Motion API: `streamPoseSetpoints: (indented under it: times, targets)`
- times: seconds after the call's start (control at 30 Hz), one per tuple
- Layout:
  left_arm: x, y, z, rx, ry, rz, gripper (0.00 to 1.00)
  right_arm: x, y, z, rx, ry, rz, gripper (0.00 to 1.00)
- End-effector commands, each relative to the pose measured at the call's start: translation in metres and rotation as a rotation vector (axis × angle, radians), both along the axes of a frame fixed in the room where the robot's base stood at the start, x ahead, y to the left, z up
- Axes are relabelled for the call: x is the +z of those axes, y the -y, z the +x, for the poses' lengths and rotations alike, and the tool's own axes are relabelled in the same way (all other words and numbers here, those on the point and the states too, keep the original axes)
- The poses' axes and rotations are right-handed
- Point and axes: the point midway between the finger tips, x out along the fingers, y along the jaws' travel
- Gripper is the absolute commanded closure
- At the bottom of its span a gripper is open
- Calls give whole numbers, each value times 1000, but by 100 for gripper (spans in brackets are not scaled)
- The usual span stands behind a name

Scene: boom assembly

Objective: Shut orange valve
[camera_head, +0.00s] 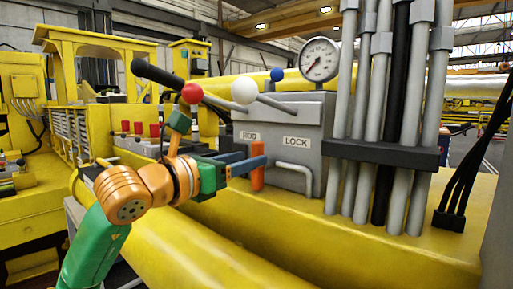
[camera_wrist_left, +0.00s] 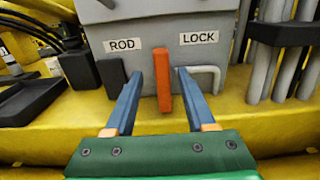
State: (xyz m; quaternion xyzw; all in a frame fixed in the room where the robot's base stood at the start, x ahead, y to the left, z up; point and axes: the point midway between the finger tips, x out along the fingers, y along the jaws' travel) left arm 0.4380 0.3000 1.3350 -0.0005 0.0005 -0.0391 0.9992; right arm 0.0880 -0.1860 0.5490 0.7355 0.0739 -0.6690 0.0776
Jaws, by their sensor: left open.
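The orange valve handle (camera_head: 257,176) is a narrow upright bar on the front of a grey box (camera_head: 300,125). In the left wrist view the handle (camera_wrist_left: 162,80) stands vertical between the ROD and LOCK labels. My left gripper (camera_head: 248,163) is at the handle, with its two blue fingers open. In the left wrist view the fingertips (camera_wrist_left: 159,74) lie one on each side of the handle, with visible gaps. I cannot tell how deep the handle sits between them. The right gripper is not in view.
A grey bent pipe handle (camera_wrist_left: 207,77) is close to the right finger. Vertical grey pipes (camera_head: 378,120) stand to the right, and a pressure gauge (camera_head: 319,59) sits on top. Levers with red (camera_head: 192,93) and white (camera_head: 244,90) knobs are above the gripper. A yellow beam (camera_head: 380,250) runs below.

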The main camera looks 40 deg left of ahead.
Motion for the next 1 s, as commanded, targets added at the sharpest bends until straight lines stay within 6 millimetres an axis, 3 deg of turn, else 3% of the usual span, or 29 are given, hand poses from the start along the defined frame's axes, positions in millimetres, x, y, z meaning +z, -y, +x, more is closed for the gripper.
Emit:
streamPoseSetpoints:
  times: [0.03, 0.2, 0.47, 0.7, 1.0]
  targets:
    - [6, 1, 10, -3, -3, -3, 45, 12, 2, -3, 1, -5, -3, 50]
    - [4, 3, 35, -1, -1, -2, 45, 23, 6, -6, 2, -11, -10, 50]
    - [0, 3, 39, 0, 0, 0, 45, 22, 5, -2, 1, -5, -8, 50]
    - [0, 3, 39, 0, 0, 0, 100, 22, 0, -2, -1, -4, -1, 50]
    - [1, 4, 39, 0, 2, 15, 100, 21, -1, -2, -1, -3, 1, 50]
